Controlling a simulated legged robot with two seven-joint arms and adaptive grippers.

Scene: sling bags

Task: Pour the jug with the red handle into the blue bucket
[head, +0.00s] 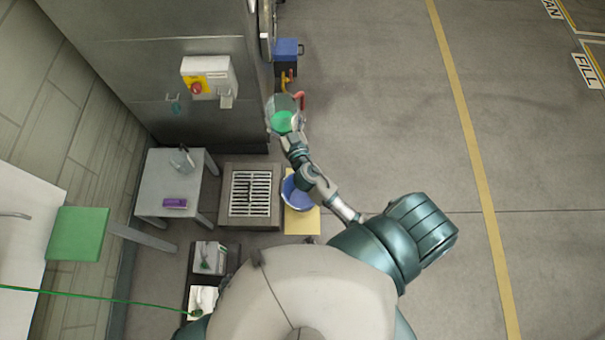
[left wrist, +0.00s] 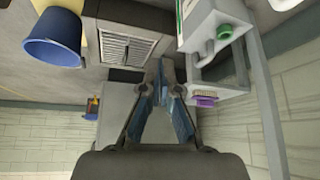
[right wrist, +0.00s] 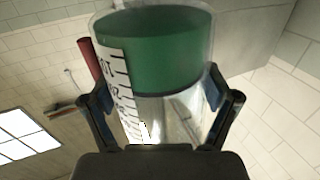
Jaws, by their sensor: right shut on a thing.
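The clear jug (head: 272,108) with a red handle (head: 302,99) holds green liquid and is beyond the blue bucket in the head view. My right gripper (head: 290,135) is shut around the jug's side. In the right wrist view the jug (right wrist: 160,115) sits between both fingers, with a marked scale and its red handle (right wrist: 90,62) at left. The blue bucket (head: 290,195) stands on a yellow mat, partly covered by my right arm; it also shows in the left wrist view (left wrist: 52,42). My left gripper (left wrist: 164,75) is shut and empty, with its fingertips close together.
A floor grate (head: 250,190) lies left of the bucket. A blue box (head: 287,48) stands beyond the jug beside the grey cabinet (head: 130,60). The floor at right is clear.

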